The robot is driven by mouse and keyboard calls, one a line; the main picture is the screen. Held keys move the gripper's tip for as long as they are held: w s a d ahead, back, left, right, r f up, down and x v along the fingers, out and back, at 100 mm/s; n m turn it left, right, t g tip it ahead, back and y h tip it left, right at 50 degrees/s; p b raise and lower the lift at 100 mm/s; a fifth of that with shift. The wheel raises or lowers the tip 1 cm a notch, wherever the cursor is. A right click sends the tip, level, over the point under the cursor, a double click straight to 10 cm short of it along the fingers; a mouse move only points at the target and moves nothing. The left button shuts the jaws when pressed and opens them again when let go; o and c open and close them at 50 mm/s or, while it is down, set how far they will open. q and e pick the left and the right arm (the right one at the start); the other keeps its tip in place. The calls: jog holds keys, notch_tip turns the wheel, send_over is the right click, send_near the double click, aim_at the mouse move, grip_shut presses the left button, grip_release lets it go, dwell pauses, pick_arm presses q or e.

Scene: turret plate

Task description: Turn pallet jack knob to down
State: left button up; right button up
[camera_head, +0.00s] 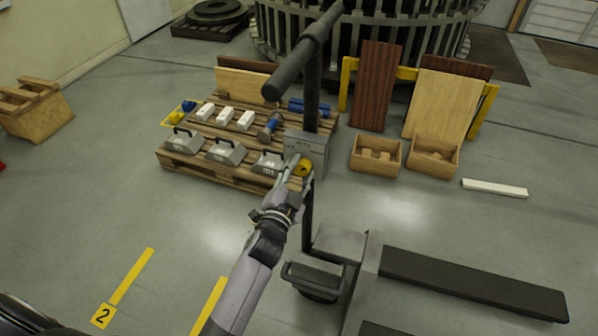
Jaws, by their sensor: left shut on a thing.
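The pallet jack (333,262) stands in the middle and right, with its dark upright handle (311,85) rising in front of the wooden pallet. A grey box (309,143) sits on the handle shaft. The knob's exact setting is too small to read. My right gripper is not in view.
A wooden pallet (225,179) behind the handle carries several grey weights, white blocks and blue tools. Two wooden crates (377,156) with blocks and a white bar (494,188) lie to the right. The jack's dark forks (470,284) extend right.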

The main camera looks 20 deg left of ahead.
pick_arm(q)
jog(key=o, duration=1.2)
jog(key=shift+c, duration=0.2)
jog(key=s, duration=1.2)
jog(key=shift+a, duration=0.2)
